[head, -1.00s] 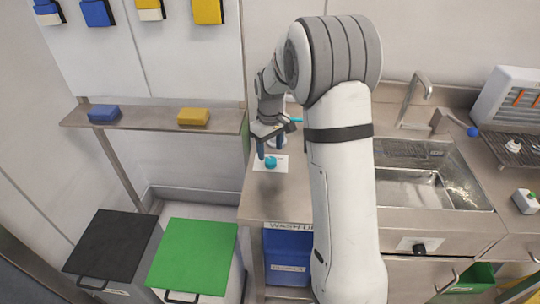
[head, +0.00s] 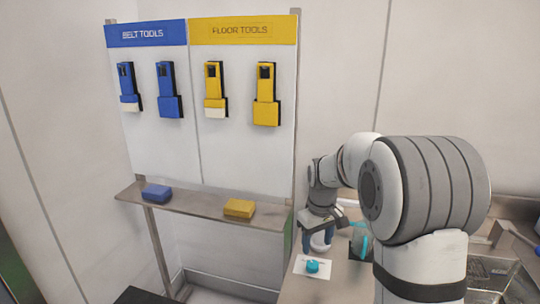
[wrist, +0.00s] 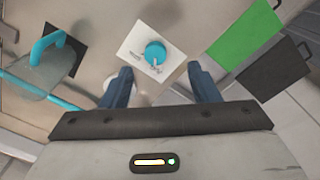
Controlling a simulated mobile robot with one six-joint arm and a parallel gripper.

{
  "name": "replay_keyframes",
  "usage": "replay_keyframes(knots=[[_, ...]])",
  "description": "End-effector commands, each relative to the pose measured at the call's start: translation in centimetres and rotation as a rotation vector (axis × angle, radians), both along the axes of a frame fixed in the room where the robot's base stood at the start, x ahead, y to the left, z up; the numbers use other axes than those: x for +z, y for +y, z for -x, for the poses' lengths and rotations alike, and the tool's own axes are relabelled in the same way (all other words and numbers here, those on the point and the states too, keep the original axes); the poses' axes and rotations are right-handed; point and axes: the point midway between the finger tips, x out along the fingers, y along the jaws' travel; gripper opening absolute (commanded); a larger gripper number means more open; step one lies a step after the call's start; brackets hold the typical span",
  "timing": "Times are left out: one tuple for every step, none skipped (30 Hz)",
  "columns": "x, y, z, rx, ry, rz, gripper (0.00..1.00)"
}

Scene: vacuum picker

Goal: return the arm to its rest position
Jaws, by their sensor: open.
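My arm (head: 425,215) rises at the right of the head view and bends over to the worktop. My gripper (head: 318,240) hangs above the worktop, pointing down. In the wrist view my gripper (wrist: 162,85) has its two blue fingers spread wide with nothing between them. A round teal cap-like thing (head: 312,266) sits on a white card (head: 300,268) just in front of the gripper. The teal thing (wrist: 155,53) and the card (wrist: 133,40) also show past the fingertips in the wrist view, apart from them.
A shelf (head: 200,205) holds a blue block (head: 157,193) and a yellow block (head: 239,208). Tools hang above. Green (wrist: 245,38) and black (wrist: 275,70) bin lids lie beyond the worktop edge. A sink (head: 490,280) is at right.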

Motion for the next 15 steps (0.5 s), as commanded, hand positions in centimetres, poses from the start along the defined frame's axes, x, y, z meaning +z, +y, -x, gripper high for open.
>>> replay_keyframes(knots=[[1.4, 0.0, 1.7, -0.024, -0.019, 0.0, 0.55], [2.1, 0.0, 2.7, -0.043, -0.029, -0.001, 0.55], [2.9, 0.0, 4.2, -0.067, -0.042, -0.002, 0.55], [3.4, 0.0, 5.3, -0.085, -0.051, -0.004, 0.55], [3.9, 0.0, 6.4, -0.104, -0.061, -0.005, 0.55], [4.5, 0.0, 7.9, -0.128, -0.072, -0.007, 0.55], [4.9, 0.0, 9.0, -0.146, -0.081, -0.009, 0.55], [5.2, 0.1, 10.2, -0.165, -0.091, -0.011, 0.55], [5.6, 0.1, 11.7, -0.189, -0.102, -0.013, 0.55], [5.8, 0.1, 12.8, -0.208, -0.111, -0.016, 0.55], [6.0, 0.1, 13.9, -0.226, -0.121, -0.018, 0.55], [6.2, 0.1, 15.4, -0.249, -0.134, -0.022, 0.55], [6.3, 0.1, 16.6, -0.267, -0.142, -0.025, 0.55], [6.3, 0.1, 17.7, -0.284, -0.15, -0.028, 0.55], [6.3, 0.1, 19.0, -0.306, -0.161, -0.031, 0.55]])
